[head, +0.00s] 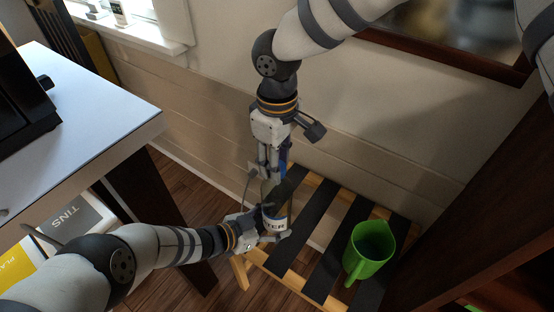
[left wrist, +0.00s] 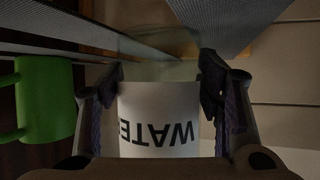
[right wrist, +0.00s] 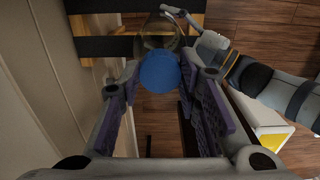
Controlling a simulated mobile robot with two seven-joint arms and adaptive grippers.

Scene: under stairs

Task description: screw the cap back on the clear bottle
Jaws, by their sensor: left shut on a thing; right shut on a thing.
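The clear bottle (head: 275,221) has a white label with dark letters and is held roughly upright at the rack's near left corner. My left gripper (head: 267,232) is shut around its label; the left wrist view shows the label (left wrist: 160,122) between both fingers. My right gripper (head: 270,180) points down from above, over the bottle top. In the right wrist view its fingers are shut on the blue cap (right wrist: 160,73), with the bottle's clear shoulder (right wrist: 152,43) just beyond. The bottle's neck is hidden, so I cannot tell whether the cap touches the thread.
A slatted wooden rack (head: 318,262) stands beneath, with a green mug (head: 370,250) on its right part. A white-topped table (head: 90,115) is at the left. The panelled wall is close behind my right gripper. A dark post (head: 480,190) rises at the right.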

